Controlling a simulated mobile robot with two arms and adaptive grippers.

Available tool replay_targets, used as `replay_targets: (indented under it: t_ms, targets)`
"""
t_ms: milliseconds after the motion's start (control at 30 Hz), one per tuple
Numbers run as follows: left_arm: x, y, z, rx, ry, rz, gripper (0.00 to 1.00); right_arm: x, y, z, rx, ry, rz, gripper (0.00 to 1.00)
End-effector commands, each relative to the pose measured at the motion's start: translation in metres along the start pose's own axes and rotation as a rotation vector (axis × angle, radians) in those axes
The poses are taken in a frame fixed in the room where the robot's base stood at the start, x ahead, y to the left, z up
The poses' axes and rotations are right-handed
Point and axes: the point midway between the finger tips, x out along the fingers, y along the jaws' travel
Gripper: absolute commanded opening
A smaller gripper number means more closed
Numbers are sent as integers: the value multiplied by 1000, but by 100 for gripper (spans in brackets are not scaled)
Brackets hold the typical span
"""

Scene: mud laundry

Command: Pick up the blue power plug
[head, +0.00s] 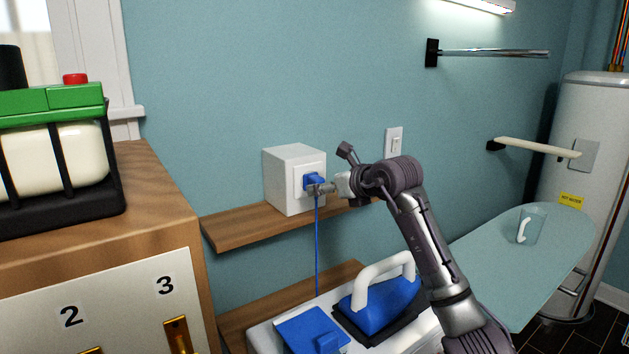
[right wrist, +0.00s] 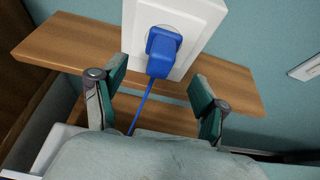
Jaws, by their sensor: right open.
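The blue power plug (head: 313,181) sits in the socket on the front of a white box (head: 283,182). Its blue cord (head: 317,245) hangs straight down. The plug also shows in the right wrist view (right wrist: 164,50), at the upper middle. My right gripper (head: 335,187) is just right of the plug in the head view. In the right wrist view the gripper (right wrist: 158,82) is open and empty, one finger on each side of the cord, with the plug just beyond the fingertips. My left gripper is not in view.
The box stands on a wooden wall shelf (head: 236,229). Below are a blue iron with a white handle (head: 381,305) and an ironing board (head: 490,260) with a clear mug (head: 531,227). A wooden cabinet (head: 165,205) stands left. A switch (head: 395,145) is on the wall.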

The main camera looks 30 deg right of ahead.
Motion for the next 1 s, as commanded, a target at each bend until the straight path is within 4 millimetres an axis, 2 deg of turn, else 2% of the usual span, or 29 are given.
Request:
replay_targets:
  t_ms: [33, 133, 300, 567, 1000]
  targets:
    - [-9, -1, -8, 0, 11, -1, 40, 6, 2, 8, 3, 1, 5, 73]
    - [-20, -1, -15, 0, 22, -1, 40, 21, 2, 15, 4, 1, 5, 73]
    - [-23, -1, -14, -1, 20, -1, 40, 41, 2, 11, 1, 1, 3, 73]
    - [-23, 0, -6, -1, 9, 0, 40, 44, 1, 10, -1, -1, 2, 73]
    - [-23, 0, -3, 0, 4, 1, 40, 44, 1, 10, 0, 0, 2, 1]
